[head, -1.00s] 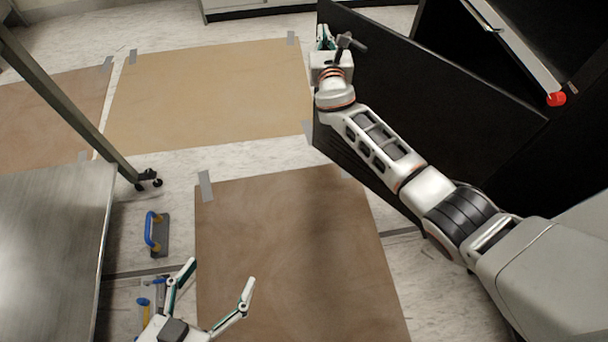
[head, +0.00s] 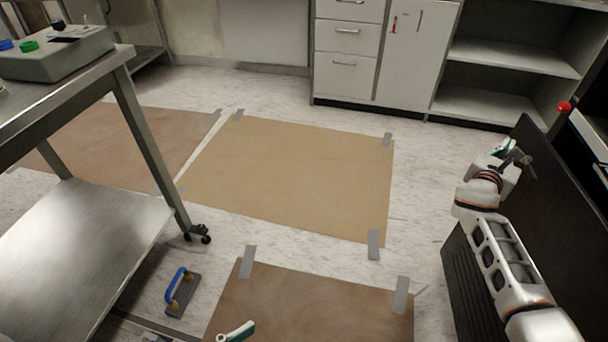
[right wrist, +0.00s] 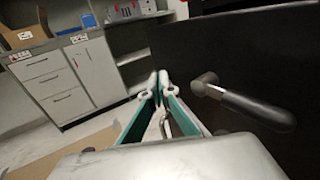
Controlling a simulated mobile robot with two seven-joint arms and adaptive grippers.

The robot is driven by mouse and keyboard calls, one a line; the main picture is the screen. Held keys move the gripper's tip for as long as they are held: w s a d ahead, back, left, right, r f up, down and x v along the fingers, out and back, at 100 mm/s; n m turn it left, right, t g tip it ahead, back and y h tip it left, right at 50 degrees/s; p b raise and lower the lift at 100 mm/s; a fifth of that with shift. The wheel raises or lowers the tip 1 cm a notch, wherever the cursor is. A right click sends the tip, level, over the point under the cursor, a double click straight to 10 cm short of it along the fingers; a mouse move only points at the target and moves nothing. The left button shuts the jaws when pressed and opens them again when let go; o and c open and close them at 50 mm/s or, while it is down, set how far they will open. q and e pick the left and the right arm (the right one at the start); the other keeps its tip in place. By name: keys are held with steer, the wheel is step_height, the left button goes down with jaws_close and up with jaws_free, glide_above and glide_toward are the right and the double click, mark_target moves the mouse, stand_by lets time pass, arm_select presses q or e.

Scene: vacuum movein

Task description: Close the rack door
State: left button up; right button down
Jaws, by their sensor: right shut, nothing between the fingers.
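The rack door (head: 565,215) is a black panel standing ajar at the right of the head view. It fills the right side of the right wrist view (right wrist: 245,50). Its dark bar handle (right wrist: 245,103) sticks out to the right of my right gripper's fingers. My right gripper (head: 508,146) is at the door's far upper edge, shut and empty, beside the handle and not around it. Whether it touches the door is unclear.
A metal wheeled table (head: 85,225) stands at left with a grey device (head: 60,52) on top. A blue-handled tool (head: 180,290) lies on the floor. Brown sheets (head: 295,180) are taped down in the middle. Drawers and cabinets (head: 348,45) line the back.

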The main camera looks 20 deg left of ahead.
arm_select(q)
steer(key=shift+s+d+f+n+b, duration=0.1)
steer(key=shift+d+f+n+b, duration=0.15)
steer(key=shift+d, duration=0.25)
steer(key=shift+s+d+f+n+b, duration=0.1)
steer(key=shift+d+f+n, duration=0.05)
steer(key=shift+d+n, duration=0.3)
arm_select(e)
steer(key=w+d, duration=0.2)
steer(key=d, duration=0.6)
steer(key=shift+r, duration=0.2)
steer(key=shift+w+d, duration=0.1)
